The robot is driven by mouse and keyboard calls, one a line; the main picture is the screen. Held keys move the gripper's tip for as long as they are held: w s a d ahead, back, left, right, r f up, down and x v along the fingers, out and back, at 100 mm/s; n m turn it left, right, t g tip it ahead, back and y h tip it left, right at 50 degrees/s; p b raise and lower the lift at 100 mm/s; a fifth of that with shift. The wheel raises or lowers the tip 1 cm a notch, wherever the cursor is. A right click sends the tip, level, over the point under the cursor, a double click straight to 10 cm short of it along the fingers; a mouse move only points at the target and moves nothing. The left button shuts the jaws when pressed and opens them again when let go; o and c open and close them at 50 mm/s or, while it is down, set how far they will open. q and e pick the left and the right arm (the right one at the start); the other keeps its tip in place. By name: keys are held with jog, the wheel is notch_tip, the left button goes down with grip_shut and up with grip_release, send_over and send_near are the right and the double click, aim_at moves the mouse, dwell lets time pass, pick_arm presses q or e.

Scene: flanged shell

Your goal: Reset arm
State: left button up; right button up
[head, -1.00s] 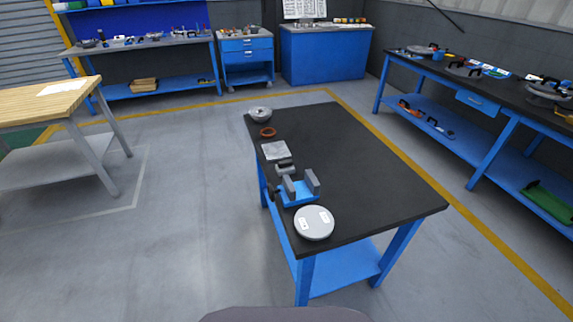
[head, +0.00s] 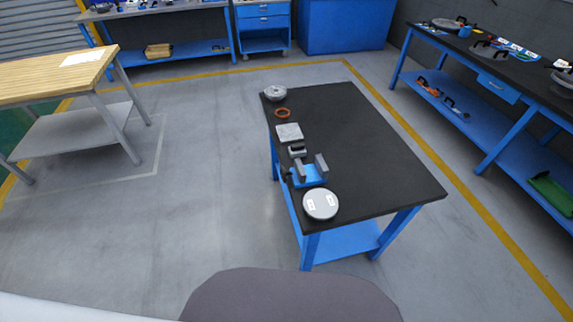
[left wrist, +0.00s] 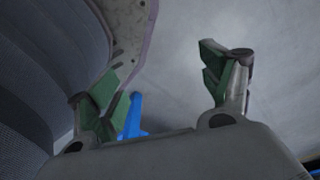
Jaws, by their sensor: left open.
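My left gripper (left wrist: 165,90) shows in the left wrist view with its two green-padded fingers spread apart and nothing between them. It is beside a dark rounded body at the left of that view. Neither gripper shows in the head view.
A wooden-topped table (head: 50,80) stands at the left. A long black bench with blue legs (head: 490,70) runs along the right wall. Blue cabinets (head: 345,25) stand at the back. The grey floor (head: 190,210) between the left and middle tables is clear.

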pick_arm(q)
jog(key=s+a+r+p, duration=0.1)
jog(key=s+a+p, duration=0.1)
jog(key=s+p, duration=0.3)
jog(key=s+a+r+p, duration=0.2)
jog(key=s+p, duration=0.3)
jog(key=s, duration=0.2)
jog(key=shift+s+g, duration=0.2)
jog(key=shift+g, duration=0.1)
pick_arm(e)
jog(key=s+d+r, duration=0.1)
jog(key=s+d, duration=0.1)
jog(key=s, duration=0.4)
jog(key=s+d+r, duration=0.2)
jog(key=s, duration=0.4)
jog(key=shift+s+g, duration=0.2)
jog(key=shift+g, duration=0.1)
